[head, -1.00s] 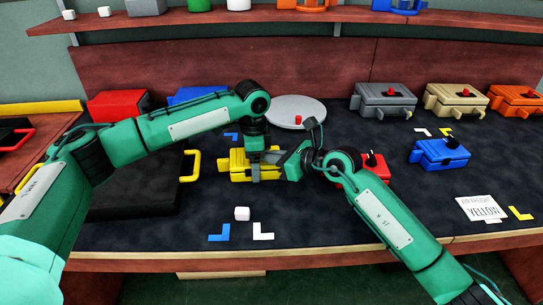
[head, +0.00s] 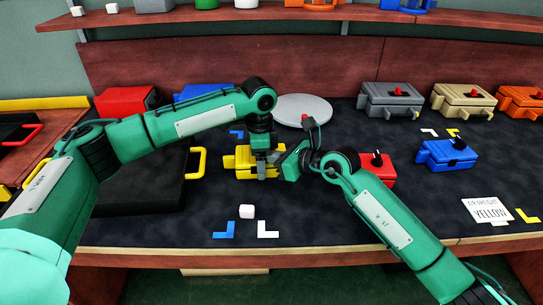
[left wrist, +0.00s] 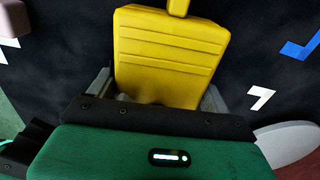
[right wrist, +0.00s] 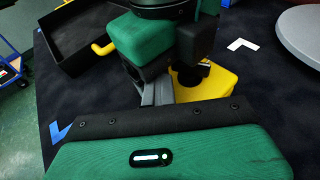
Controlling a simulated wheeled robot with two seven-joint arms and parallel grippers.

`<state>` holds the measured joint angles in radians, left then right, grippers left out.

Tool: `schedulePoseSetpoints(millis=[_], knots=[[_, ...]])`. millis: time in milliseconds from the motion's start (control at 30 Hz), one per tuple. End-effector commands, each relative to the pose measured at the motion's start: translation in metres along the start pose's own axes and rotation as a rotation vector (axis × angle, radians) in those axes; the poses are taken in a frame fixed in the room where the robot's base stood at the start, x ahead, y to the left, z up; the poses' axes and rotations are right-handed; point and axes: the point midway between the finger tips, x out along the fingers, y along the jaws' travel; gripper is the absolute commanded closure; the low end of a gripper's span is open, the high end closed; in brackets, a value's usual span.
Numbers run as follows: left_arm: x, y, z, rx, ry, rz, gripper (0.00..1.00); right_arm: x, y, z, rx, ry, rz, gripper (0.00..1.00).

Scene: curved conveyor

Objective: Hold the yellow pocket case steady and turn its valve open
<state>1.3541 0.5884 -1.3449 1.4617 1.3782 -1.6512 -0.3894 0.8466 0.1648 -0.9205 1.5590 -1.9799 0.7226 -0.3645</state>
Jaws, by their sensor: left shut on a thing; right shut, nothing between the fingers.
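The yellow pocket case (head: 243,163) lies on the dark tabletop, partly covered by my grippers in the head view. My left gripper (head: 264,168) is shut on it from above. In the left wrist view the case (left wrist: 170,50) sits between the two grey fingers. My right gripper (head: 284,158) is shut and empty, close to the right side of the case. In the right wrist view its grey fingers (right wrist: 155,93) are together beside the case (right wrist: 215,83). A dark round part, possibly the valve, shows on the case there; its turn cannot be told.
A red case (head: 378,168) and a blue case (head: 446,153) stand to the right. A grey round plate (head: 303,108) lies behind the grippers. A black tray (head: 135,185) with a yellow handle is at left. A white cube (head: 247,211) lies in front, with clear tabletop around.

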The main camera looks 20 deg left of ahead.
Motion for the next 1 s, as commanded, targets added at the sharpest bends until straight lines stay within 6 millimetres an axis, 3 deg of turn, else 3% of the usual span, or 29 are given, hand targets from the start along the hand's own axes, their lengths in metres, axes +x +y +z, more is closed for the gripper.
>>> schedulePoseSetpoints(millis=[33, 1000], knots=[[0.0025, 0.0031, -0.0032, 0.006, 0.001, 0.004, 0.55, 0.001, 0.003, 0.0066, -0.003, -0.012, 0.004, 1.0], [0.0059, 0.0054, -0.0042, 0.009, -0.002, 0.009, 0.55, 0.0001, 0.0031, 0.0121, -0.006, -0.022, 0.004, 1.0]])
